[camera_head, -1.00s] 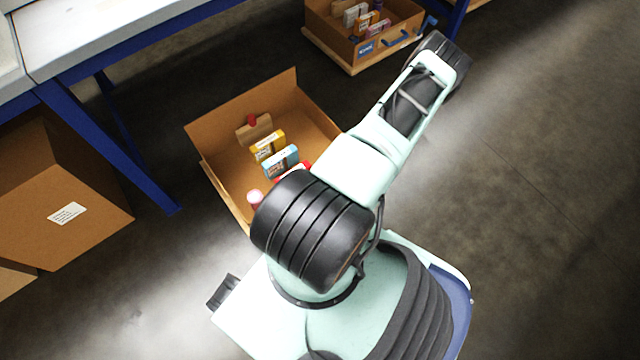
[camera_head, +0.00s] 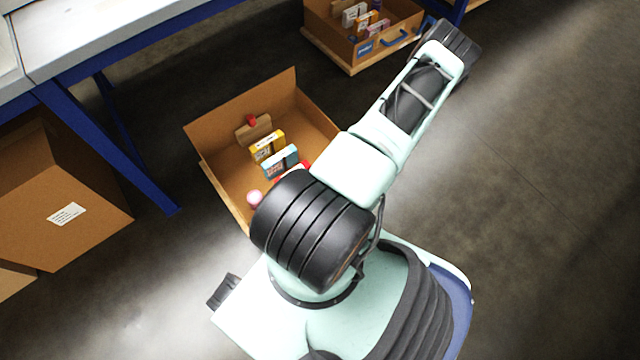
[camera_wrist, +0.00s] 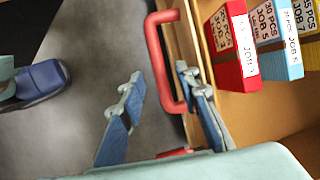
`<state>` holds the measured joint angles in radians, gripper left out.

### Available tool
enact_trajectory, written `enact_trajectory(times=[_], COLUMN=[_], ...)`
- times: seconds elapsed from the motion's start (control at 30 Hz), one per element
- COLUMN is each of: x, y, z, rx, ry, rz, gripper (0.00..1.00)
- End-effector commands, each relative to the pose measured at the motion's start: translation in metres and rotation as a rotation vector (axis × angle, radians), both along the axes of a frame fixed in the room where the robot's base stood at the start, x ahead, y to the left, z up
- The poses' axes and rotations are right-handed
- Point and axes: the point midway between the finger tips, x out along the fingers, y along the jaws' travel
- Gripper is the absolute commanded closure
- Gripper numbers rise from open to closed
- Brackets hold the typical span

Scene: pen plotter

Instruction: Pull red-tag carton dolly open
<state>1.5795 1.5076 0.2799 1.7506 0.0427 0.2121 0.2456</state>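An open cardboard carton (camera_head: 222,121) on a wooden dolly stands on the floor in the head view, partly hidden behind my arm. In the wrist view its brown floor (camera_wrist: 275,115) and wooden edge show at right. A red U-shaped handle (camera_wrist: 156,55) sticks out from that edge. My gripper (camera_wrist: 158,85) is open, its blue-grey fingers spread with the handle's bar between them. The right finger is by the carton edge, the left finger on the outer side. No firm contact shows. A red piece (camera_wrist: 175,153) at the bottom is mostly hidden. My gripper is hidden in the head view.
Small boxes stand in the carton, including a red box (camera_wrist: 233,45) and a light-blue box (camera_wrist: 280,40). A second carton with a blue handle (camera_head: 396,38) stands at the top. A blue-legged table (camera_head: 130,150) is at left. Floor at right is clear.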

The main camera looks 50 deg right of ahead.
Motion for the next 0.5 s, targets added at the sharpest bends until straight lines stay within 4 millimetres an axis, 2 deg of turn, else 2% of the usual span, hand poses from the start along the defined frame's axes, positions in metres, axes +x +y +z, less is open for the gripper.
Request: enact_trajectory(times=[0.3, 0.5], x=[-0.017, -0.023], y=[-0.021, -0.028], z=[0.055, 0.077], rx=[-0.003, -0.001], ry=[0.001, 0.001], rz=[-0.001, 0.000], gripper=[0.70, 0.70])
